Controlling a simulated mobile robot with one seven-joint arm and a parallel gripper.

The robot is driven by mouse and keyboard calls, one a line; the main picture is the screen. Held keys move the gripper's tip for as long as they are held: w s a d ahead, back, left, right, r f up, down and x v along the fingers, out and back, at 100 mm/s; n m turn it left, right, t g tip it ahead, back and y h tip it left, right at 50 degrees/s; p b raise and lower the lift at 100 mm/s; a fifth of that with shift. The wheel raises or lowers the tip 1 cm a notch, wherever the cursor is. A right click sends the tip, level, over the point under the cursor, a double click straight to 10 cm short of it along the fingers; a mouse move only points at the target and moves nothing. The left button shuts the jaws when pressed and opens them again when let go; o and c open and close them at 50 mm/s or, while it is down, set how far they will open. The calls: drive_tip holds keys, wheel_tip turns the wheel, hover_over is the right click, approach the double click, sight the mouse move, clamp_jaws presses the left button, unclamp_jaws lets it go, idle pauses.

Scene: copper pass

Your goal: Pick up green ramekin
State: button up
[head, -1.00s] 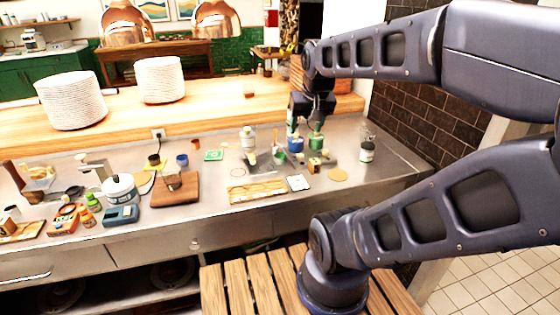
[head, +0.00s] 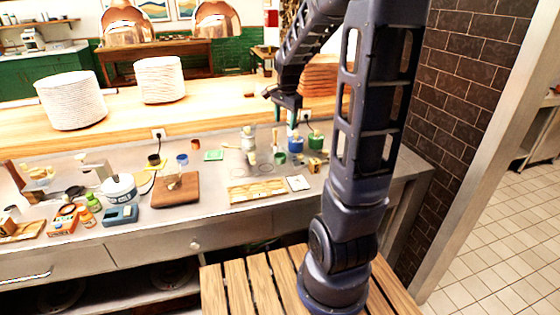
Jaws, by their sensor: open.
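A small dark-green cup (head: 280,158), which looks like the green ramekin, stands on the steel counter (head: 222,178). A blue pot (head: 295,144) and a larger green pot (head: 316,141) stand just behind it and to its right. My gripper (head: 287,118) hangs above and behind these, pointing down, open and with nothing seen in it. It is apart from the small green cup. The fingertips are small in the picture, and their exact height above the counter cannot be told.
A bottle (head: 248,140) stands left of the cup. A wooden board (head: 257,190) and a white scale-like item (head: 298,183) lie in front. A wooden block (head: 176,190) is further left. Plate stacks (head: 160,80) stand on the wooden shelf behind.

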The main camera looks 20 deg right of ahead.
drive_tip(key=w+f+m+g, duration=0.1)
drive_tip(key=w+f+m, duration=0.5)
drive_tip(key=w+f, duration=0.45)
hover_over(280, 155)
drive_tip(key=s+a, duration=0.1)
drive_tip(key=s, duration=0.1)
wheel_tip(280, 155, down, 5)
drive_tip(key=shift+w+f, duration=0.1)
drive_tip(key=shift+f, duration=0.1)
drive_tip(key=shift+s+d+f, duration=0.1)
drive_tip(key=shift+f, duration=1.4)
drive_tip(key=shift+s+d+f, duration=0.1)
drive_tip(key=shift+f, duration=1.35)
drive_tip(key=c, duration=0.8)
